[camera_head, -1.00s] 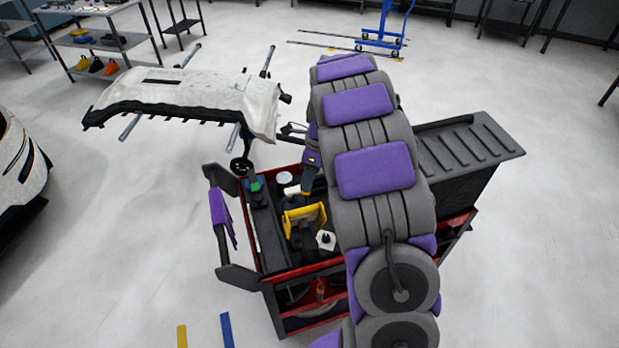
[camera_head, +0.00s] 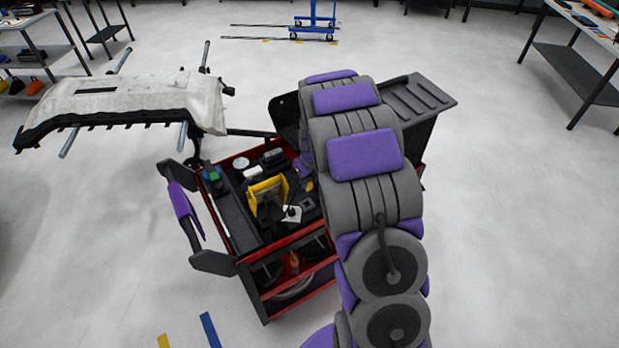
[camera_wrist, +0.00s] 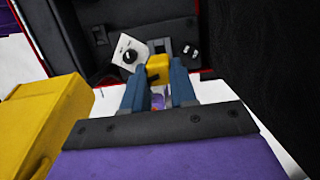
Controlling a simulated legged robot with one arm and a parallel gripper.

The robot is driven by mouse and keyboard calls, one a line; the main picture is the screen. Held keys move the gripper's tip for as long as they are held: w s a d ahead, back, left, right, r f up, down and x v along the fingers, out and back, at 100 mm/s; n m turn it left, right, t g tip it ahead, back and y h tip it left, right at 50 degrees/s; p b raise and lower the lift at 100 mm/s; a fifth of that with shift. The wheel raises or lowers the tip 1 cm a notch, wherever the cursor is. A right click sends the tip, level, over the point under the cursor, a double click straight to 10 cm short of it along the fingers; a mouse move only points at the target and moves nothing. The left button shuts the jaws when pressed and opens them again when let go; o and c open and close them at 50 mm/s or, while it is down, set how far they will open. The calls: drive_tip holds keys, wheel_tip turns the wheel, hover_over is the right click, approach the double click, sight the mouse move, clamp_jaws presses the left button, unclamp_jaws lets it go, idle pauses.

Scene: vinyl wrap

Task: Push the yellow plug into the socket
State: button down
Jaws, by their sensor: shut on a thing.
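The yellow plug (camera_wrist: 158,67) is between the two blue fingers of my gripper (camera_wrist: 158,82) in the wrist view. My gripper is shut on it, with the plug at the fingertips. Just beyond it and to its right is a small dark fitting with two pale marks (camera_wrist: 191,52). I cannot tell for sure whether this is the socket. The plug appears apart from it, though depth is hard to judge. In the head view my arm hides the plug and most of my gripper.
A white plate with a black knob (camera_wrist: 129,53) lies left of the plug. A large yellow holder (camera_wrist: 40,125) is close on the left. The red and black tool cart (camera_head: 262,294) carries these. A bumper on a stand (camera_head: 120,98) is behind left; open floor surrounds the cart.

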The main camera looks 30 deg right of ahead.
sight(308, 190)
drive_tip(key=shift+a+f+b, duration=0.3)
drive_tip(key=shift+f+b, duration=0.1)
drive_tip(key=shift+f, duration=0.15)
drive_tip(key=shift+f+b, duration=0.45)
drive_tip(key=shift+f, duration=0.1)
drive_tip(key=shift+d+f+b, duration=0.25)
drive_tip(key=shift+f+b, duration=0.6)
drive_tip(key=shift+f, duration=0.2)
drive_tip(key=shift+a+f+p, duration=0.15)
drive_tip(key=shift+f+p, duration=0.25)
drive_tip(key=shift+f, duration=0.6)
drive_tip(key=shift+p, duration=0.65)
drive_tip(key=shift+p+x, duration=0.95)
drive_tip(key=shift+p, duration=0.4)
idle(0.5)
drive_tip(key=shift+s, duration=0.2)
drive_tip(key=c, duration=0.8)
unclamp_jaws()
